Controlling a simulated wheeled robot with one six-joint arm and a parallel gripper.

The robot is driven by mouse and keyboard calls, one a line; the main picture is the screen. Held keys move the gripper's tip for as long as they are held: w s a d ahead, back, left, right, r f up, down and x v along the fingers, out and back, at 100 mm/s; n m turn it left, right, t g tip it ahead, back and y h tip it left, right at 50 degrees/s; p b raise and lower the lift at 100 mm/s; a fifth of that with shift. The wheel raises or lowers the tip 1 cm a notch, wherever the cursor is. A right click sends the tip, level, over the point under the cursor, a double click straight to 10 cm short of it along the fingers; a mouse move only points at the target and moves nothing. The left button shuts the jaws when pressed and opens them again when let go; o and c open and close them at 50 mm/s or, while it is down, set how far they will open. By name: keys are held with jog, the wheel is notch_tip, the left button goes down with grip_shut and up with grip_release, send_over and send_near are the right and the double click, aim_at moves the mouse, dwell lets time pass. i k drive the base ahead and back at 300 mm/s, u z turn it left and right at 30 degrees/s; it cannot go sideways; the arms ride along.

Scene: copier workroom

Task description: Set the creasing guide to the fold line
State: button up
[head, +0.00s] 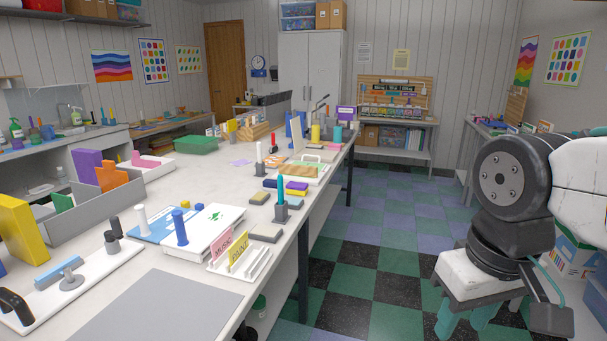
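A white board (105,287) lies on the long table at the lower left. On it are a blue bar (60,272), a grey round knob (71,281) and a black curved handle (14,305). This may be the creasing device with its guide, but I cannot tell for sure, and no fold line can be made out. The board is cut off by the left edge. My gripper (465,317) hangs at the right, over the floor and away from the table. Its teal fingers point down and appear apart, with nothing seen between them.
A grey mat (158,308) lies at the table's front. Nearby stand a white card holder (240,262), a white binder with a blue post (200,232) and a grey bin (80,212). The checkered floor (385,255) right of the table is clear.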

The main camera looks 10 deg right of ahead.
aim_at(283, 168)
jog(key=z, duration=0.65)
jog(key=i, duration=0.95)
jog(key=z, duration=0.55)
jog(key=i, duration=1)
jog(key=u, duration=0.75)
jog(key=i, duration=0.8)
jog(key=u, duration=1)
jog(key=i, duration=0.3)
jog(key=u, duration=0.25)
